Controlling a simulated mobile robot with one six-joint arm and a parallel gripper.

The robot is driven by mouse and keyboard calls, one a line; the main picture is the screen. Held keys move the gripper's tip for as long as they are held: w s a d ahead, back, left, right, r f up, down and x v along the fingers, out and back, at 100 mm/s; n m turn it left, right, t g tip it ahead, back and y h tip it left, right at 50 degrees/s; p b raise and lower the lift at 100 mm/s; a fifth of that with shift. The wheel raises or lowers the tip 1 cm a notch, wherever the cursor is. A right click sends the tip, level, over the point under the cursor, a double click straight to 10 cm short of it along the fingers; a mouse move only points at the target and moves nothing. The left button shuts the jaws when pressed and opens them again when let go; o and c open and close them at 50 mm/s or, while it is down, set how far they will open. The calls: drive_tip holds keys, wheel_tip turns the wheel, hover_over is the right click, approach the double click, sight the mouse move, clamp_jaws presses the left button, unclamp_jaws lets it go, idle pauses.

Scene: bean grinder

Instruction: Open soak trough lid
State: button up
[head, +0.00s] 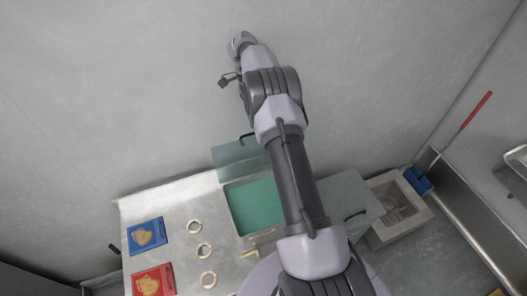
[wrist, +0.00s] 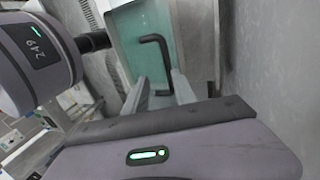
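The soak trough (head: 255,207) is a rectangular basin with a green inside, set in the metal table. Its lid (head: 238,160) is a see-through teal panel standing up at the trough's back edge near the wall, so the trough shows uncovered. The lid's black bent handle (head: 247,138) sits near its upper edge. In the wrist view the handle (wrist: 155,62) lies ahead of and partly between the fingers of my gripper (wrist: 159,88). The fingers are apart, and I see no grip on the handle. In the head view my arm hides part of the trough, and the fingertips are not clear.
The wall is close behind.

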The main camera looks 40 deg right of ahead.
drive_tip(key=s+a+r+b, duration=0.1)
drive_tip(key=s+a+b, duration=0.3)
drive_tip(key=s, duration=1)
drive_tip(key=shift+a+r, duration=0.2)
drive_tip(key=shift+a, duration=0.65)
drive_tip(key=shift+s, duration=0.1)
